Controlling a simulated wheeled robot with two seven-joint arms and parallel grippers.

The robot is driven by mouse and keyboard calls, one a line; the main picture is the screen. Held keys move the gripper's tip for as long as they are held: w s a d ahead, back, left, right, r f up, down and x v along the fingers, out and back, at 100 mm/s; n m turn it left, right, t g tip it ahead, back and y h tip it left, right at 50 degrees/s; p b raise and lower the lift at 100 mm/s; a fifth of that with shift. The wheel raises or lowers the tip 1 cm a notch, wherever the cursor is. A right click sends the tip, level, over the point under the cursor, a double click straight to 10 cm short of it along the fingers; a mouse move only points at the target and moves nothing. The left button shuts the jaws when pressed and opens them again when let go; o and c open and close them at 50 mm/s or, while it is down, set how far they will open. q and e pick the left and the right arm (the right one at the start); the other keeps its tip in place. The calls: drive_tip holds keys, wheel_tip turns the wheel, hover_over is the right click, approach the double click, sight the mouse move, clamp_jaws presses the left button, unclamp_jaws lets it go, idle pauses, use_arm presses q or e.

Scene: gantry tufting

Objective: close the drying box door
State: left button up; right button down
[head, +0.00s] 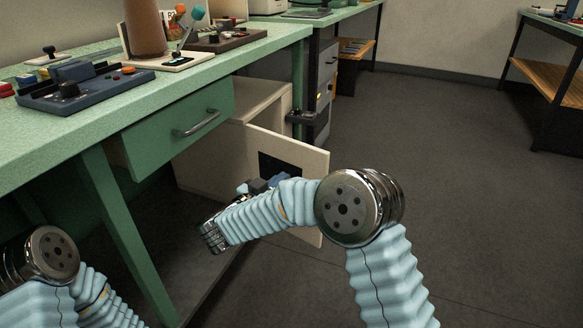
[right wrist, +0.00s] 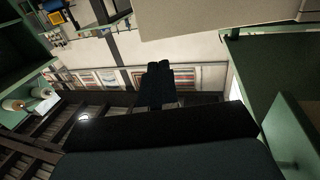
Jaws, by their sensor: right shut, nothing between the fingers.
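The drying box (head: 262,105) is a cream cabinet under the green bench. Its door (head: 307,158) stands open, swung out toward me, with a dark patch on its face. My right gripper (head: 260,185) is in front of the door, partly hidden behind my own forearm. In the right wrist view its dark fingers (right wrist: 158,84) are together with nothing between them. I cannot tell whether the gripper touches the door. A cream panel (right wrist: 215,16) fills the top of the wrist view; I cannot tell which part of the box it is. My left gripper is out of view.
The green bench (head: 215,55) carries control boxes and a brown cone. A green drawer (head: 180,122) with a metal handle is left of the box, and a bench leg (head: 128,235) stands at its near side. Dark floor (head: 450,150) to the right is clear.

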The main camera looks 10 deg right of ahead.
sight(315, 154)
drive_tip(key=x, duration=1.3)
drive_tip(key=shift+d, duration=0.15)
